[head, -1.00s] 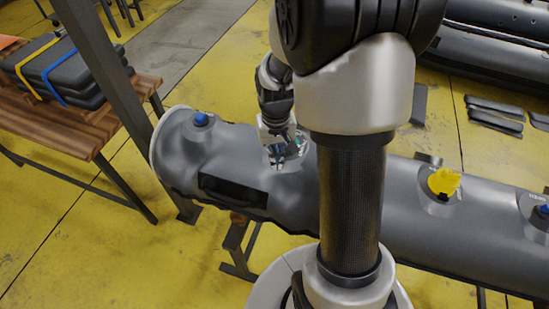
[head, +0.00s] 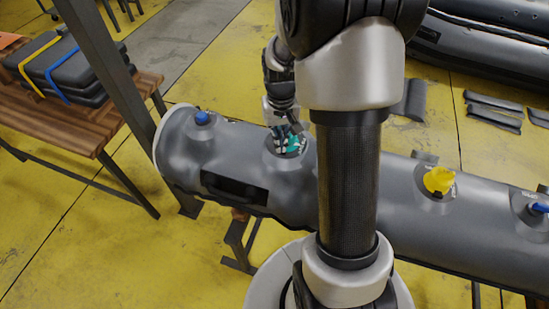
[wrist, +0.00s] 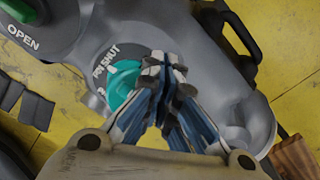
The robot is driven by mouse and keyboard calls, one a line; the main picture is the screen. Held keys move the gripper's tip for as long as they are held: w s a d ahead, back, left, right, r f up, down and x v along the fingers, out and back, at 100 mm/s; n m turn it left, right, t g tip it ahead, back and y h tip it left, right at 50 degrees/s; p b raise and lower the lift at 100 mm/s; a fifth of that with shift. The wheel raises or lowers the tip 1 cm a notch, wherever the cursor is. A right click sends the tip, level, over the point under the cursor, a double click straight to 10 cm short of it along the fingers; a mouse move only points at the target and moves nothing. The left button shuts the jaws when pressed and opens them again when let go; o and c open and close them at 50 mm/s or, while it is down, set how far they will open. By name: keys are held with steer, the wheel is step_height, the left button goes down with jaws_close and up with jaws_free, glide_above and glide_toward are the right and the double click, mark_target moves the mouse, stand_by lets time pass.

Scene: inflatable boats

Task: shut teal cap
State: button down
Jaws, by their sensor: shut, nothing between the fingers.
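The teal cap (head: 292,145) sits on a round valve patch on top of the grey inflatable tube (head: 235,160), partly hidden behind my gripper (head: 280,140) in the head view. In the wrist view the teal cap (wrist: 122,85) lies just left of my gripper (wrist: 165,68), whose fingertips are together and empty, overlapping the cap's right edge. I cannot tell if they touch it. A white SHUT label (wrist: 106,60) is printed on the dark ring beside the cap. The cap's full outline is hidden by the fingers.
A blue cap (head: 202,118) is to the left and a yellow cap (head: 439,180) to the right on the same tube. A dark handle (head: 235,188) is on its near side. A post (head: 110,80) and wooden bench (head: 75,120) stand left. A green cap (wrist: 18,9) with OPEN shows in the wrist view.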

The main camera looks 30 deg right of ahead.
steer(key=shift+w+d+r+p, duration=0.1)
steer(key=shift+w+d+p, duration=0.1)
steer(key=shift+w+d, duration=0.4)
steer(key=shift+w+d+r+p, duration=0.15)
steer(key=shift+w+d, duration=0.2)
steer(key=shift+d, duration=0.3)
steer(key=shift+w+d+f, duration=0.3)
steer(key=shift+w+d, duration=0.15)
steer(key=shift+d, duration=0.25)
steer(key=shift+w+d+f, duration=0.2)
steer(key=shift+d+f, duration=0.15)
steer(key=shift+d, duration=0.05)
steer(key=shift+w+d+r+p, duration=0.1)
steer(key=shift+d+r+p, duration=0.1)
steer(key=shift+r+p, duration=0.3)
steer(key=r+p, duration=0.1)
steer(key=r, duration=0.1)
steer(key=r+p, duration=0.3)
steer(key=r, duration=0.1)
steer(key=shift+w+d, duration=0.1)
steer(key=shift+w, duration=0.2)
steer(key=shift+f, duration=0.1)
